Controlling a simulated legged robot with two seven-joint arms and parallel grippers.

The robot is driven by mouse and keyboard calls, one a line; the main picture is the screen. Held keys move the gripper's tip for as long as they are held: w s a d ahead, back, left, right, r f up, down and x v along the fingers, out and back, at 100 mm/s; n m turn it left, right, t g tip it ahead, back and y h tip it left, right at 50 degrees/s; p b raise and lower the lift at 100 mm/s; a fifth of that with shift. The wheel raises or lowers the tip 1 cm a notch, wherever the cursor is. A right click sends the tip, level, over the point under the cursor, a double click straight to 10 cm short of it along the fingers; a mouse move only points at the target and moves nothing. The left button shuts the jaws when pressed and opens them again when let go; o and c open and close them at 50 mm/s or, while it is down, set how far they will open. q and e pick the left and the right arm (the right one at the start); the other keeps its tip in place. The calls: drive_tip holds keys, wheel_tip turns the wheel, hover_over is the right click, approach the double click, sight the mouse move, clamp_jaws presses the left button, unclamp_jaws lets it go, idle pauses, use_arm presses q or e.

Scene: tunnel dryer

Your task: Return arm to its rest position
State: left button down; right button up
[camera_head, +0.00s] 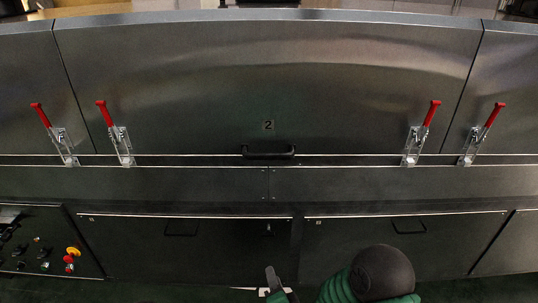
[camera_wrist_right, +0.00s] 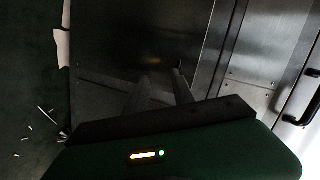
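My right arm comes in at the bottom of the head view, green with a dark round cap. My right gripper (camera_head: 272,281) shows only in part there, low in front of the lower panels. In the right wrist view its two dark fingers (camera_wrist_right: 161,88) stand apart with nothing visible between them, facing a dark metal panel. My left arm and left gripper are not in the head view.
A steel dryer door marked 2 (camera_head: 270,90) has a black handle (camera_head: 268,152) and red-handled clamps (camera_head: 120,140) at both sides. Lower panels (camera_head: 180,255) have handles. A control panel (camera_head: 45,245) with coloured buttons is at lower left.

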drive_tip(key=s+d+r+n+g+h+p, duration=0.1)
drive_tip(key=s+d+r+n+g+h, duration=0.3)
drive_tip(key=s+d+n+g, duration=1.05)
drive_tip(key=s+d+r+m+t+p, duration=0.1)
drive_tip(key=s+r+p, duration=0.1)
drive_tip(key=r+p, duration=1.7)
drive_tip(key=s+d+r+m+t+y+p, duration=0.1)
drive_tip(key=s+d+r+m+p, duration=0.1)
drive_tip(key=r+p, duration=1.7)
drive_tip(key=shift+s+d+r+t, duration=0.35)
drive_tip(key=shift+s+r, duration=0.1)
drive_tip(key=shift+r, duration=0.35)
